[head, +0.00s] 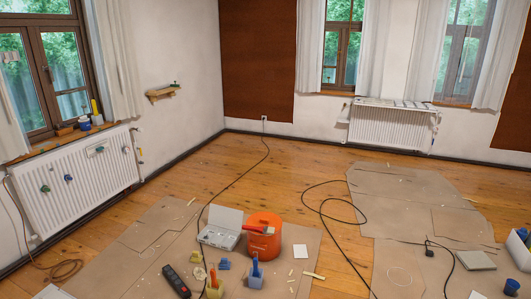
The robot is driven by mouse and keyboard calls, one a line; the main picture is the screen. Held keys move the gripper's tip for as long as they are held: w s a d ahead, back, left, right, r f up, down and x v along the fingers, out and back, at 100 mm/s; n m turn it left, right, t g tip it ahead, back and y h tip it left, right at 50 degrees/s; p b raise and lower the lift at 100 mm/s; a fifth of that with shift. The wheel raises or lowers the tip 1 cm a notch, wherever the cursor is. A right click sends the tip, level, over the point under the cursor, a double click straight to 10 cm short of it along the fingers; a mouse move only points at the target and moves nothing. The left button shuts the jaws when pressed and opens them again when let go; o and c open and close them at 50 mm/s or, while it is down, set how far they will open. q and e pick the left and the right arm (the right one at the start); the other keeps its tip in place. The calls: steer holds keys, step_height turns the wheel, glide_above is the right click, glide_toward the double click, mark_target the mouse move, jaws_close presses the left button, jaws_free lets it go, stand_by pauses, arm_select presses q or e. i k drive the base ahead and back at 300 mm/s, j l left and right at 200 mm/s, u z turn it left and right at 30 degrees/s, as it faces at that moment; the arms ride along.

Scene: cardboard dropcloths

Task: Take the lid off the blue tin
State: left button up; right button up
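Several small blue things could be the blue tin, and I cannot tell which one is. A blue and white container (84,123) stands on the left windowsill. Two small dark blue round things, one (522,234) upper and one (511,286) lower, are at the right edge. They are too small to show whether a lid is on. Neither of my grippers is in view.
Black cables (325,214) cross the floor. Bare wooden floor (290,172) lies behind.

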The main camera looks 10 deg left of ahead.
mark_target(85, 125)
steer(key=i+l+z, duration=0.3)
steer(key=i, duration=0.5)
steer(key=i+z, duration=0.3)
steer(key=i, duration=0.55)
steer(key=i+u, duration=0.1)
steer(key=i, duration=2.3)
steer(key=i+u, duration=0.25)
steer(key=i, duration=0.3)
steer(key=i+u, duration=0.2)
steer(key=i, duration=0.35)
steer(key=i+l+u, duration=0.25)
steer(key=i, duration=0.25)
steer(key=i+l+u, duration=0.25)
steer(key=i, duration=0.3)
steer(key=i+j+u, duration=0.3)
steer(key=u, duration=0.15)
steer(key=i+u, duration=0.4)
steer(key=i, duration=0.15)
steer(key=i+u, duration=0.45)
steer(key=i+l+u, duration=0.15)
steer(key=i+u, duration=0.6)
steer(key=i, duration=1.75)
steer(key=j, duration=0.1)
